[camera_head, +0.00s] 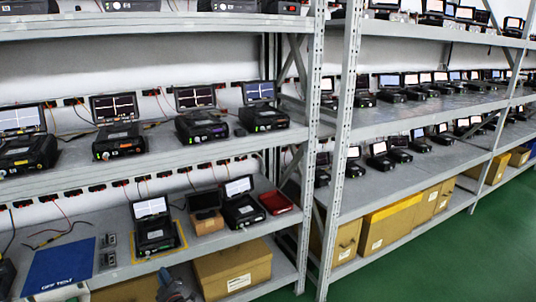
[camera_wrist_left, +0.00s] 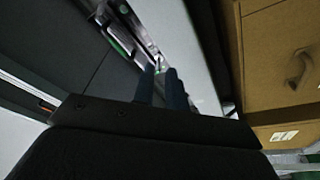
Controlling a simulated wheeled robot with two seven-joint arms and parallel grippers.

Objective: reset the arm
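My left gripper (camera_head: 176,287) is at the bottom of the head view, in front of the lower shelf's front edge and below the black device on the yellow-edged mat. In the left wrist view its two dark fingers (camera_wrist_left: 161,80) stand a little apart, with a narrow gap and nothing seen held between them. Beyond the fingertips is a dark and silver device edge with a small green light (camera_wrist_left: 157,66). The black device (camera_head: 155,232) stands on the shelf with its lit screen raised, apart from the gripper. My right gripper is not in view.
The lower shelf (camera_head: 190,257) also holds a blue mat (camera_head: 58,268), another screened device (camera_head: 240,204) and a red box (camera_head: 275,202). A cardboard box (camera_head: 232,270) sits underneath. The upper shelf bears several testers. Green floor (camera_head: 450,255) is open at the right.

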